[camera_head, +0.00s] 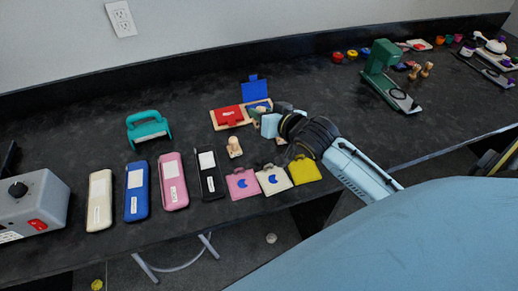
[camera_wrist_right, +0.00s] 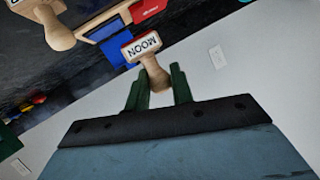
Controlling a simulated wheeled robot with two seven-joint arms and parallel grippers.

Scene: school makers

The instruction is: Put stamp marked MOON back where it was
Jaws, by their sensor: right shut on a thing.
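The MOON stamp (camera_wrist_right: 141,46) has a white label with dark letters and a wooden handle. My right gripper (camera_wrist_right: 158,84) is shut on its handle in the right wrist view, with the label end pointing outward. In the head view my right gripper (camera_head: 269,123) is over the table beside the wooden tray; the held stamp is hard to make out there. A wooden stamp (camera_head: 234,147) stands on the table left of the gripper. Another wooden stamp (camera_wrist_right: 57,35) shows at upper left in the wrist view. My left gripper is not in view.
The wooden tray (camera_head: 215,122) carries red and blue ink pads, the blue lid (camera_head: 256,89) raised. In front lie pink (camera_head: 236,192), white (camera_head: 284,185) and yellow (camera_head: 304,171) cards; pink and white bear blue moon prints. Several pencil cases and a teal-handled tool (camera_head: 149,127) are to the left.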

